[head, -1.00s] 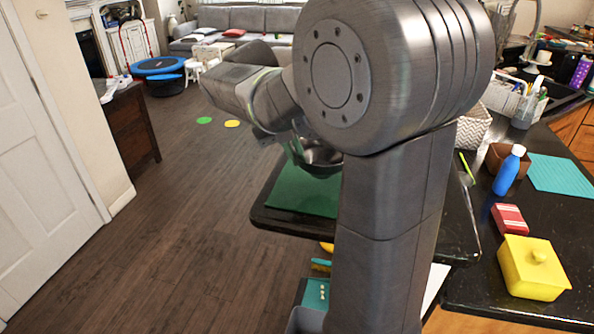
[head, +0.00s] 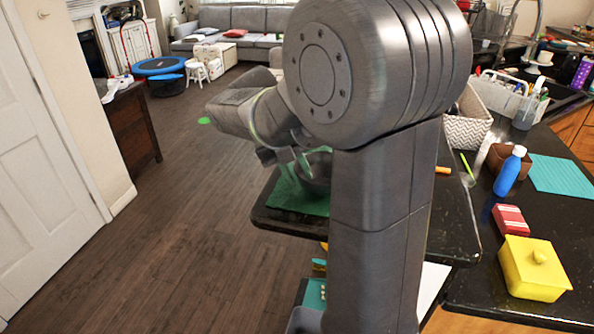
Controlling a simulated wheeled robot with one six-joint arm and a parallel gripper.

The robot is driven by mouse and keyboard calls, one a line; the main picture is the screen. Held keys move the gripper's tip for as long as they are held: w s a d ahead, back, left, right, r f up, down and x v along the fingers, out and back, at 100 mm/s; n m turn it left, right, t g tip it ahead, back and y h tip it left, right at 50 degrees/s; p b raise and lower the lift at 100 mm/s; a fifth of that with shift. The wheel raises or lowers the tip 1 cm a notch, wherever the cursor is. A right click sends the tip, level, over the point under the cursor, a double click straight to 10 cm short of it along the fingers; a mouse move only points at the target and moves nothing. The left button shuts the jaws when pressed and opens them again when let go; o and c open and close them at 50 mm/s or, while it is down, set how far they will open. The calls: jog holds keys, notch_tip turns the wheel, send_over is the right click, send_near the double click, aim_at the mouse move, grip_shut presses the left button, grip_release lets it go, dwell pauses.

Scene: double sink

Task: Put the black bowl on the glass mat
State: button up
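The dark bowl (head: 320,172) is at the far end of the black counter, at or just over the green glass mat (head: 303,203). My arm hides the bowl's right side and the right part of the mat. My gripper (head: 294,168) points down at the bowl's left rim, over the mat. Its fingers are small and partly overlap the bowl, so I cannot tell whether they grip the rim. I also cannot tell whether the bowl's base touches the mat.
On the right counter are a yellow lidded box (head: 533,268), a red sponge-like block (head: 510,219), a blue bottle (head: 509,172), a teal mat (head: 563,174) and a patterned basket (head: 468,122). An open drawer (head: 313,292) with items lies below the counter. The floor at left is clear.

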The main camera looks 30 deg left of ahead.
jog(key=v, duration=1.2)
jog(key=shift+r, duration=0.2)
